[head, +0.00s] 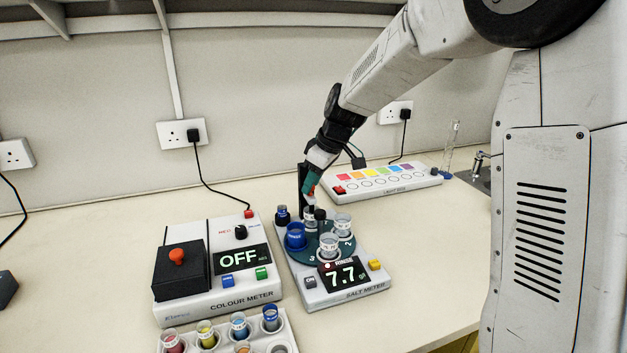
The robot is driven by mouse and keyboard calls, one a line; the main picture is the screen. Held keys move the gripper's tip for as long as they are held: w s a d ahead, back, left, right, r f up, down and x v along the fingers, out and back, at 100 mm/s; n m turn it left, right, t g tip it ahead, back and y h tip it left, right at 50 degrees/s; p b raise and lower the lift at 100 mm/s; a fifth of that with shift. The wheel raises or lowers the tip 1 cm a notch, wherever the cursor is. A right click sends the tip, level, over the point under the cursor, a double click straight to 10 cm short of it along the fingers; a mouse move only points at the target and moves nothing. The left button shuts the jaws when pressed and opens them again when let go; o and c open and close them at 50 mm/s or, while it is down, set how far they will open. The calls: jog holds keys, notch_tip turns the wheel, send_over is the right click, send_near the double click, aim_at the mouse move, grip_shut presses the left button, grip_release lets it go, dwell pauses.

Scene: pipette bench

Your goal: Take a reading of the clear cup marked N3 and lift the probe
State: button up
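The salt meter (355,291) stands on the bench, its display (344,274) lit with 7.7. Its green turntable (313,252) carries clear cups at the back (310,222), at the right (343,232) and at the front (328,251), plus a blue cup (295,242) at the left. The cups' marks are too small to read, so I cannot tell which is N3. My gripper (311,186) points down above the back cup, beside the black post (302,176). Its teal fingers overlap the probe area; the probe is mostly hidden, and I cannot tell whether they touch it.
The colour meter (215,297), reading OFF, stands close on the left. A white rack (286,341) of coloured vials is in front of it. A light box (385,187) with coloured squares lies behind to the right. Bare bench lies right of the salt meter.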

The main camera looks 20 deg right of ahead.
grip_shut()
notch_tip(320, 180, up, 6)
jog(key=shift+f, duration=0.1)
grip_release()
jog(key=v, duration=0.7)
jog(key=shift+r, duration=0.35)
jog(key=shift+s+d, duration=0.1)
